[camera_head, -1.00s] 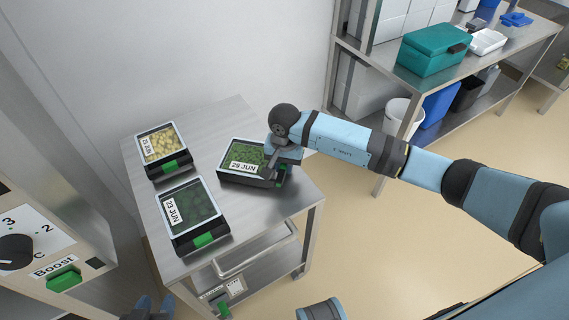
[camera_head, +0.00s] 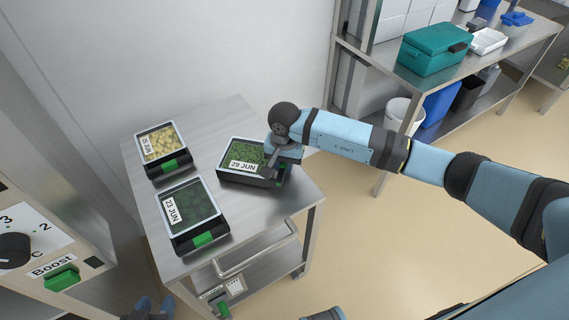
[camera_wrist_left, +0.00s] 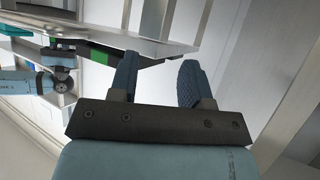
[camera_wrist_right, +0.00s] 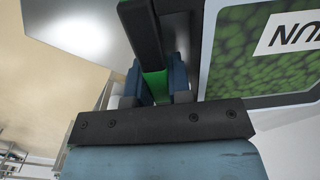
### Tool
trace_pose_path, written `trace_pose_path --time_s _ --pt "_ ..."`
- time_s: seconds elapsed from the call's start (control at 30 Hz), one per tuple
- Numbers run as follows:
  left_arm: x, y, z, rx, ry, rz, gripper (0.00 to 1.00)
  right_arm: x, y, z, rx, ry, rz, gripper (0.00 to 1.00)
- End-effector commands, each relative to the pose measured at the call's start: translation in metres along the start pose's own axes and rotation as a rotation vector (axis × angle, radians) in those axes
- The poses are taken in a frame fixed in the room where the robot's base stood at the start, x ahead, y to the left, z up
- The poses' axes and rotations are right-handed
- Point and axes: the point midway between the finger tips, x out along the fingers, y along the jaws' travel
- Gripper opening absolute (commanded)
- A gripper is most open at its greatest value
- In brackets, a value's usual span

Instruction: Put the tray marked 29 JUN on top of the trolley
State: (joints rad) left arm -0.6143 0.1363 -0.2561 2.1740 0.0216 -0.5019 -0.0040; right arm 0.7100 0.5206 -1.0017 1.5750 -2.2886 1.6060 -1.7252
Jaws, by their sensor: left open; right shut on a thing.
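The tray marked 29 JUN (camera_head: 233,176), with green contents under film and a black rim, sits on the right part of the steel trolley top (camera_head: 254,214). My right gripper (camera_head: 274,172) is at its right side, shut on its handle; the right wrist view shows the fingers (camera_wrist_right: 160,82) around a dark bar with green beside it, and the tray's film and label (camera_wrist_right: 275,50). Whether the tray touches the trolley top is hard to tell. My left gripper (camera_head: 150,305) is low at the bottom left, open and empty; its two fingers show in the left wrist view (camera_wrist_left: 158,80).
On the trolley, a tray marked 25 JUN (camera_head: 160,145) stands at the back left and a tray marked 23 JUN (camera_head: 190,213) at the front left. The sealer panel with a Boost button (camera_head: 62,280) is at left. A shelf with a teal box (camera_head: 432,50) is behind right.

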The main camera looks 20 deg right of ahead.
Motion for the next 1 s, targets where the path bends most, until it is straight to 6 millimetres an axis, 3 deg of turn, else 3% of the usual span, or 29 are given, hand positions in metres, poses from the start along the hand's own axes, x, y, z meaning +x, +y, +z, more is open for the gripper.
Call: trace_pose_path --time_s 0.33,0.37,0.47,0.67,0.77,1.0 --pt "0.0003 0.0 0.0007 0.0 0.0 0.0 0.44 -0.0009 -0.0003 -0.0004 0.0 0.0 -0.002 0.0" --pt "0.0003 0.0 0.0006 0.0 0.0 0.0 0.44 -0.0009 -0.0003 -0.0004 0.0 0.0 -0.002 0.26" --pt "0.0003 0.0 0.0006 0.0 0.0 0.0 0.44 -0.0008 -0.0002 -0.0004 0.0 0.0 -0.001 0.49" --pt "0.0003 0.0001 0.0006 0.0 0.0 0.0 0.44 -0.0005 -0.0001 -0.0003 0.0 0.0 -0.001 0.49" --pt "0.0003 0.0002 0.0006 0.0 0.0 0.001 0.44 0.0001 0.0002 -0.0001 0.0 0.0 0.0 0.32" --pt "0.0001 0.0004 0.0002 0.0 0.0 0.001 0.44 -0.0007 0.0002 -0.0003 0.0 0.0 0.0 0.32"
